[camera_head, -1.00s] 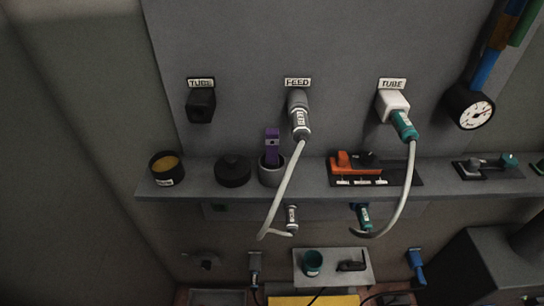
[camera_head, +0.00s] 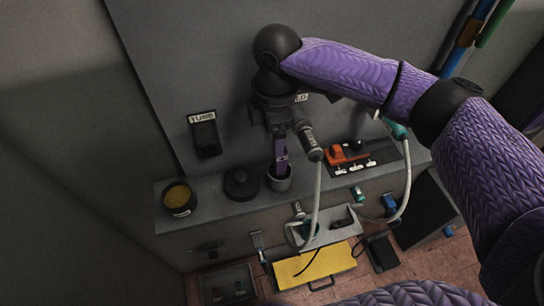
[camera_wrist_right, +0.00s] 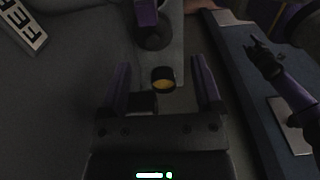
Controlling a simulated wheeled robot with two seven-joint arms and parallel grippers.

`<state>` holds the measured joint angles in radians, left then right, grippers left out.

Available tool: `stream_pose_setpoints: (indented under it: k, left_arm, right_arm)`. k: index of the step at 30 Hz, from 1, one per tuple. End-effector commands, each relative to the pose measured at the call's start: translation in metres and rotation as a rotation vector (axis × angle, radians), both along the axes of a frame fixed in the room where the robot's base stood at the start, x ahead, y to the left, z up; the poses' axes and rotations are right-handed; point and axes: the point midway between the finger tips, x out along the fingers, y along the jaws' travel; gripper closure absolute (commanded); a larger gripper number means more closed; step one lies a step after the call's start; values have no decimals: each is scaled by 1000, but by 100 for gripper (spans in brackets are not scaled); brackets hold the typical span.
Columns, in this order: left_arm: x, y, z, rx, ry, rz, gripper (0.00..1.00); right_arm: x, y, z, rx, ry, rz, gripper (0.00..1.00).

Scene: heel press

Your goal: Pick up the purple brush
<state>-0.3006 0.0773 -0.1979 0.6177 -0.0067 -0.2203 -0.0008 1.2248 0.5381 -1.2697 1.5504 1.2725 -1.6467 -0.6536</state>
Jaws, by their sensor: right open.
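The purple brush (camera_head: 281,147) stands upright in a grey cup (camera_head: 279,184) on the wall shelf. My right gripper (camera_head: 273,131) is above it, fingers pointing down around the brush's upper part; I cannot tell from here whether they touch it. In the right wrist view the two purple fingers of the right gripper (camera_wrist_right: 161,64) are spread wide with nothing held. A purple piece, likely the brush (camera_wrist_right: 146,12), shows at the top edge, beyond the fingertips in the picture. A dark gripper on a purple arm, seemingly my left (camera_wrist_right: 264,56), shows at the right, jaws unclear.
A tin with yellow contents (camera_head: 179,199) and a round black lid (camera_head: 241,184) stand left of the cup. An orange tool (camera_head: 349,151) on a black holder is to the right. The FEED fitting (camera_head: 308,142) and its pale hose are close beside the right gripper.

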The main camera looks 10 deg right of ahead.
Motion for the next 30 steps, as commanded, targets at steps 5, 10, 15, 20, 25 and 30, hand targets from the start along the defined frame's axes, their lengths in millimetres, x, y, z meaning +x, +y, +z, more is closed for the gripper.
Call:
stream_pose_setpoints:
  k: [5,10,15,20,25,30]
  left_arm:
    - [0,1,-2,1,1,-1,41]
    - [-1,3,-5,6,2,-4,41]
    - [-1,7,-10,11,3,-6,41]
    - [-1,9,-12,15,3,-8,41]
    - [-1,9,-11,16,3,-9,41]
    - [-1,9,-11,15,2,-8,41]
  right_arm:
    - [7,-14,-1,-30,11,0,18]
    - [8,-14,-30,-29,10,1,18]
    - [15,-19,-63,-29,9,-2,18]
    - [16,-19,-83,-27,7,-1,18]
    - [16,-19,-84,-27,5,0,18]
    - [16,-19,-83,-26,6,0,47]
